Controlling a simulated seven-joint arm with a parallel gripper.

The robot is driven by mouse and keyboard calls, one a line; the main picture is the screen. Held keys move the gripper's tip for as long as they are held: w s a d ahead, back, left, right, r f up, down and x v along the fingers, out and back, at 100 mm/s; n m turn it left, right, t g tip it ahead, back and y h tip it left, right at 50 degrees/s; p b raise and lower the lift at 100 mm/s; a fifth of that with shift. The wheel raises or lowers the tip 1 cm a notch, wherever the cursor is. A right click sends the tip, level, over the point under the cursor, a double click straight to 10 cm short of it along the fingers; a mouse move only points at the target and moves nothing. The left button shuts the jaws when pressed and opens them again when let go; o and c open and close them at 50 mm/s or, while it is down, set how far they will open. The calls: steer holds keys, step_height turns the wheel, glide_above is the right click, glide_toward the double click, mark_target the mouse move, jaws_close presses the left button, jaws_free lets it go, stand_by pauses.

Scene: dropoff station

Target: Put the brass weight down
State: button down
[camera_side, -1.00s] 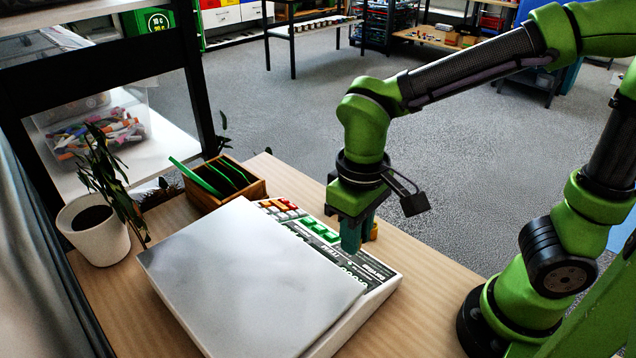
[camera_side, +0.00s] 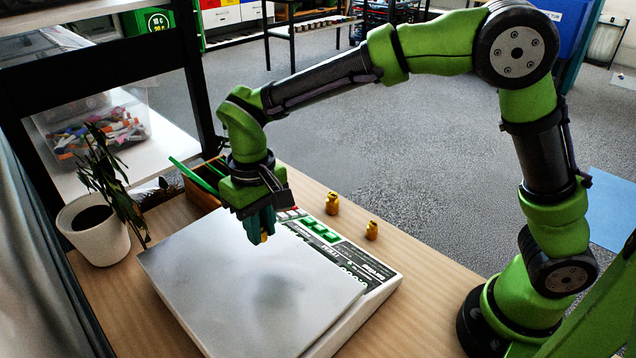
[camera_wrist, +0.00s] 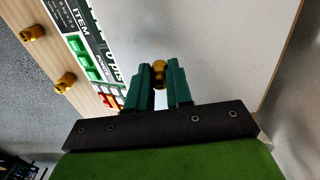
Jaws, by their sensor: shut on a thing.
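My gripper (camera_side: 260,226) is shut on a brass weight (camera_side: 264,237), whose lower end shows below the teal fingers in the side view. In the wrist view the brass weight (camera_wrist: 158,72) sits between the two fingertips (camera_wrist: 158,80). My gripper hangs over the far part of the scale's plate (camera_side: 250,285), near the keypad. A dark smudge like a shadow or reflection shows on the plate below. The weight looks to be above the plate, though the exact gap is hard to tell.
Two other brass weights, one farther back (camera_side: 332,203) and one nearer (camera_side: 371,230), stand on the wooden table (camera_side: 420,300) behind the scale. The keypad (camera_side: 318,230) lies along the scale's far edge. A wooden box (camera_side: 196,190) and a potted plant (camera_side: 95,225) stand at left.

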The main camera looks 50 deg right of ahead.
mark_target(263, 239)
steer(key=shift+f, duration=1.35)
steer(key=shift+f, duration=0.2)
steer(key=c, duration=1)
jaws_free()
steer(key=shift+r, duration=0.15)
